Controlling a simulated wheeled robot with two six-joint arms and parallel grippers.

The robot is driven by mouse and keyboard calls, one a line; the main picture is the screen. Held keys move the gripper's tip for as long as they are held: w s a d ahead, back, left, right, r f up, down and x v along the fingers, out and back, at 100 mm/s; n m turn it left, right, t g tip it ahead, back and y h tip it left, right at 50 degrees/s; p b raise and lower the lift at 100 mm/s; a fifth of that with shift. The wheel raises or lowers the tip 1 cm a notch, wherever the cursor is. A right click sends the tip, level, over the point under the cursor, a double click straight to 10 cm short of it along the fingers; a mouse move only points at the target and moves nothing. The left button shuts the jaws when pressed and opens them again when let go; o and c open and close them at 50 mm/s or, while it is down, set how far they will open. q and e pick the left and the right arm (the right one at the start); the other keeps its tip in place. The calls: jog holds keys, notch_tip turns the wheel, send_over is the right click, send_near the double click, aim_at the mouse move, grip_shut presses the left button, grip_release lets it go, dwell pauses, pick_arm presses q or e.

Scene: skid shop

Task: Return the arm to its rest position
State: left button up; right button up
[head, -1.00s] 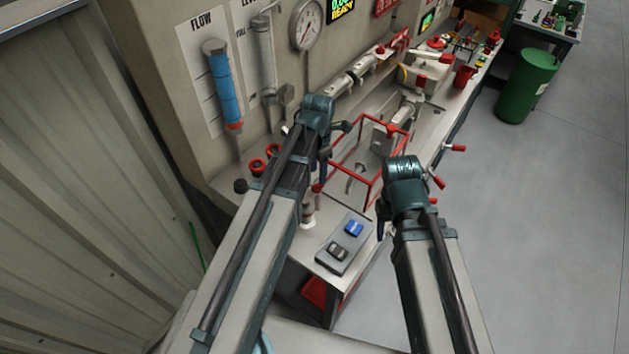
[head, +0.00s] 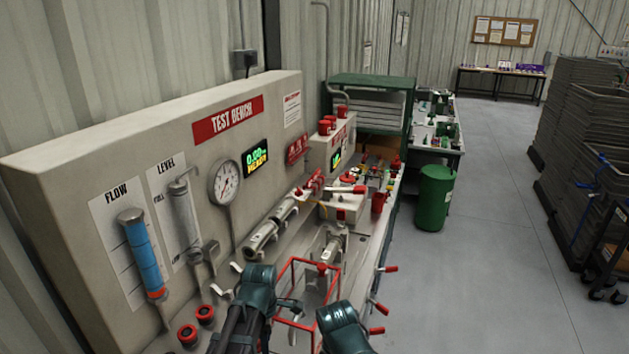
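My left arm's end (head: 258,290) shows at the bottom of the head view, in front of the test bench (head: 130,140). A part of the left gripper (head: 290,304) sticks out to its right, beside the red frame. My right arm's end (head: 341,326) is at the bottom middle, just right of the red frame. The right gripper's fingers are hidden below the arm's end or outside the picture. I cannot tell whether either gripper is open or shut. I see nothing held in them.
A red open frame (head: 283,277) stands on the bench between the arms. Red-handled levers (head: 377,307) stick out from the bench front. A green bin (head: 434,198) stands beyond. The grey floor (head: 480,270) on the right is clear up to the stacked dark trays (head: 590,130).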

pick_arm(q)
jog(key=s+d+f+m+b, duration=0.1)
jog(key=s+d+m, duration=0.1)
jog(key=m, duration=0.5)
jog(key=s+d+f+m+b, duration=0.1)
jog(key=s+d+f+m, duration=0.1)
jog(key=s+m, duration=0.2)
jog(key=s+d+f+m+b, duration=0.1)
jog(key=s+m, duration=0.3)
jog(key=m, duration=0.5)
jog(key=shift+d+f+m+y+b, duration=0.25)
jog(key=shift+d+y+b, duration=0.2)
jog(key=shift+d, duration=0.25)
jog(key=shift+s+d+f+m, duration=0.1)
jog(key=shift+s+d+m, duration=0.1)
jog(key=shift+m, duration=0.45)
jog(key=shift+s+d+m, duration=0.1)
jog(key=shift+s+m, duration=0.1)
jog(key=shift+m, duration=0.4)
